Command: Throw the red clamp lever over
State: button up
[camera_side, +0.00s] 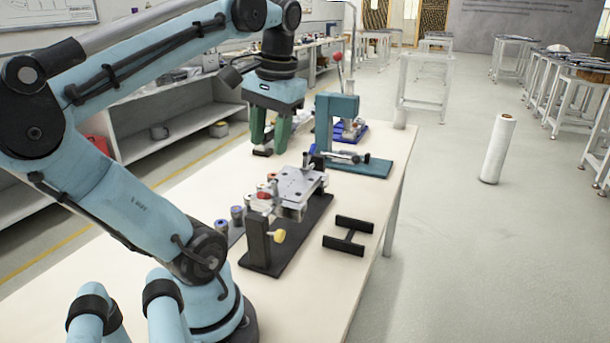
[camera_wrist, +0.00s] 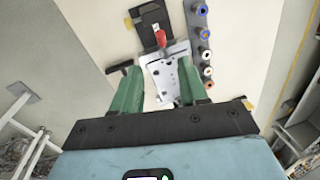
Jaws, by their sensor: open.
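The red clamp lever (camera_wrist: 160,38) shows in the wrist view at the top of a grey-white metal plate (camera_wrist: 163,76), beside a black block. In the side view a small red part, likely the same lever (camera_side: 264,195), is at the near left of the plate (camera_side: 299,184) on its black base. My gripper (camera_side: 271,147) has green fingers and hangs above the table behind the plate, apart from the lever. In the wrist view my gripper (camera_wrist: 159,67) is open, with nothing held; the lever lies beyond the fingertips. The lever's exact tilt is hard to tell.
A teal press (camera_side: 338,125) with a red-knobbed handle stands behind the plate, close to my gripper. A strip of ringed cylinders (camera_wrist: 203,45) lies beside the fixture. A black H-shaped stand (camera_side: 348,235) is at its right. A yellow knob (camera_side: 279,236) sticks out in front.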

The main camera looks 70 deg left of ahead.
aim_at(267, 196)
jog(key=f, duration=0.4)
jog(key=s+a+f, duration=0.1)
jog(key=f, duration=0.6)
jog(key=shift+s+a+f, duration=0.2)
jog(key=shift+a+f, duration=0.1)
jog(key=shift+f, duration=0.05)
grip_shut()
